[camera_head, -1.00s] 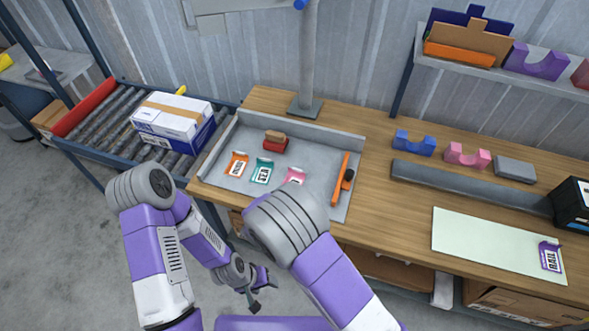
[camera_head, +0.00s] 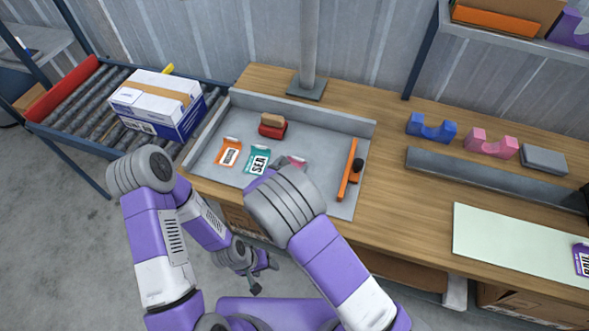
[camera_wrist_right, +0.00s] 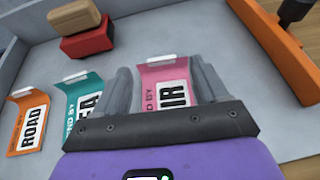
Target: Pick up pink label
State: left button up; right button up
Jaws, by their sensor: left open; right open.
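The pink label (camera_head: 297,162) lies in the grey tray (camera_head: 330,126), mostly hidden behind my right arm in the head view. In the right wrist view the pink label (camera_wrist_right: 168,82) shows black-on-white print ending in "IR". My right gripper (camera_wrist_right: 165,88) is open, with one finger on each side of the label. I cannot tell whether the fingers touch it. A teal label (camera_head: 257,160) and an orange label (camera_head: 229,152) lie to its left. My left gripper (camera_head: 262,279) is open and empty, low in front of the bench.
A red block with a tan top (camera_head: 272,125) stands at the tray's back. An orange-handled tool (camera_head: 348,172) lies at its right. A pale mat (camera_head: 510,243) with a purple label (camera_head: 582,260) is on the bench's right. A white-and-blue box (camera_head: 158,103) sits on the roller conveyor.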

jog(key=x, duration=0.4)
jog(key=shift+f+b, duration=0.25)
jog(key=shift+b, duration=0.1)
jog(key=shift+c, duration=0.4)
jog(key=c, duration=1)
jog(key=shift+c, duration=0.2)
